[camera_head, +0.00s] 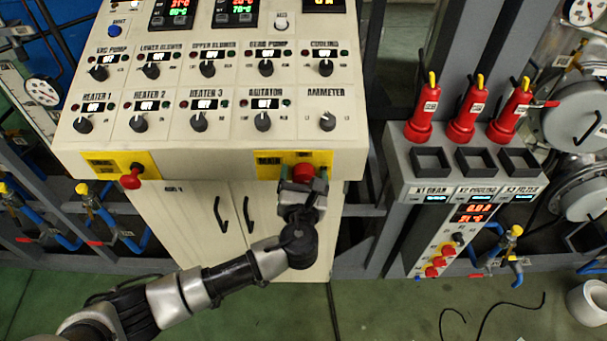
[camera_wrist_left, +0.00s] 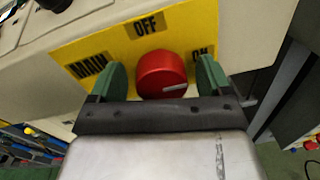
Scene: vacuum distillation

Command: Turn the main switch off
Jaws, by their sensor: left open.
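The main switch is a red round knob (camera_head: 304,173) on a yellow plate (camera_head: 268,160) at the front lower edge of the control panel. In the left wrist view the red knob (camera_wrist_left: 161,75) has a pale mark pointing right, toward the "ON" label; "OFF" is printed above it and "MAIN" at its left. My left gripper (camera_head: 303,181) is at the knob, open, with its green fingers (camera_wrist_left: 161,82) on either side of it. A gap shows between each finger and the knob. My right gripper is not in view.
The cream control panel (camera_head: 350,150) holds rows of black knobs. Another red switch (camera_head: 130,181) on a yellow plate sits at the left. A grey stand (camera_head: 400,165) with red-handled tools (camera_head: 468,115) is at the right. Green floor (camera_head: 380,315) is open in front.

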